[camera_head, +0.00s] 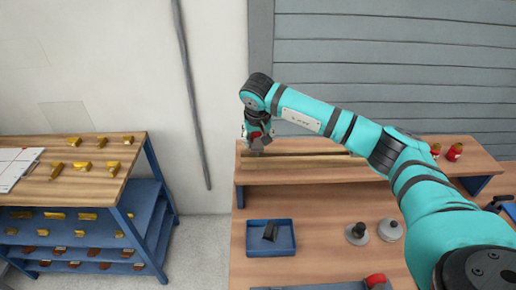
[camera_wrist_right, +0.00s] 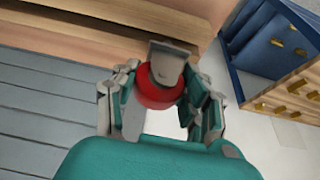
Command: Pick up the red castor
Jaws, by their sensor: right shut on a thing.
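The red castor (camera_wrist_right: 158,92) shows in the right wrist view as a red wheel with a grey bracket, between the fingers of my right gripper (camera_wrist_right: 160,98). The fingers are shut on it from both sides. In the head view, my right gripper (camera_head: 257,140) is at the left end of the raised wooden shelf, and only a small bit of red from the castor shows there. Whether the castor touches the shelf is hard to tell. My left gripper is not in view.
The raised shelf (camera_head: 300,177) carries a long wooden strip and, at its right, red castors (camera_head: 453,152). Below are a blue tray (camera_head: 285,250) with a dark piece and two grey round parts (camera_head: 390,230). A blue-framed bench (camera_head: 125,215) with yellow pieces stands left, across a floor gap.

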